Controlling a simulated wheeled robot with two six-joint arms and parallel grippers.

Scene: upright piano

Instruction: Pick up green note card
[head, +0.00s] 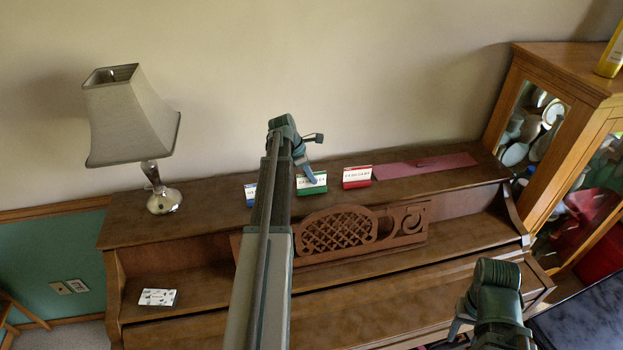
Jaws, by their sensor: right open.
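The green note card (311,190) stands on top of the piano, with a white upper part and a green lower band. My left gripper (311,176) is over it, with a fingertip overlapping the card's upper edge. I cannot tell whether they touch, or whether the jaws are open or shut. A red note card (357,177) stands to its right. A blue note card (250,193) is to its left, partly hidden by my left arm. My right gripper (461,326) is open at the lower right, in front of the piano and far from the cards.
A lamp (161,198) stands at the piano's (213,222) left end. A dark red cloth (425,164) lies right of the cards. A carved music rack (340,232) is below them. A small printed card (158,297) lies lower left. A glass cabinet (546,120) stands at right.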

